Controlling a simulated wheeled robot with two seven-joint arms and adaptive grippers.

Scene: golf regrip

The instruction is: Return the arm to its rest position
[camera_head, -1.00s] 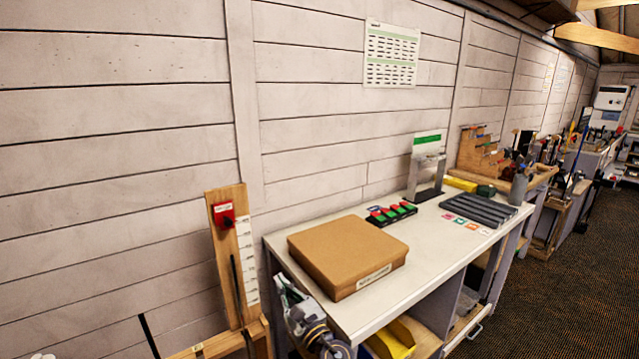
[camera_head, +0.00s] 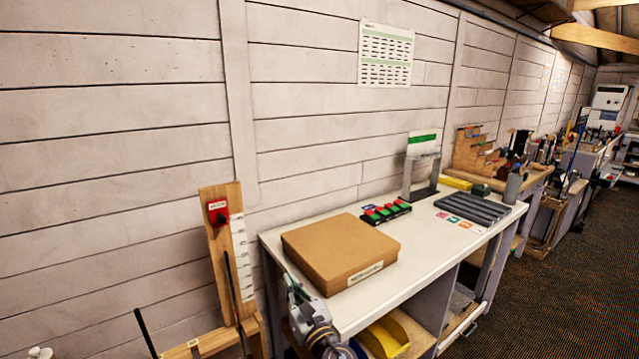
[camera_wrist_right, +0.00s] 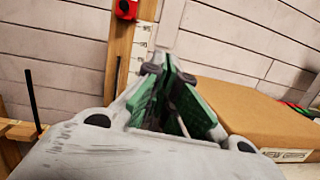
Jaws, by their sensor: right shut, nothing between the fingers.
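My right gripper (camera_head: 294,288) is low in the head view, beside the left end of the white workbench (camera_head: 385,305). In the right wrist view its green-padded fingers (camera_wrist_right: 160,78) are close together at the tips, with nothing held between them. Behind the fingers are the upright wooden post and the wall. My left gripper is not in view.
A cardboard box (camera_head: 340,250) sits on the bench's near left corner, close to my right gripper. A wooden post (camera_head: 228,255) with a red switch box (camera_head: 218,211) stands left of the bench. Dark rods (camera_head: 145,332) rise near it. Floor at the right is clear.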

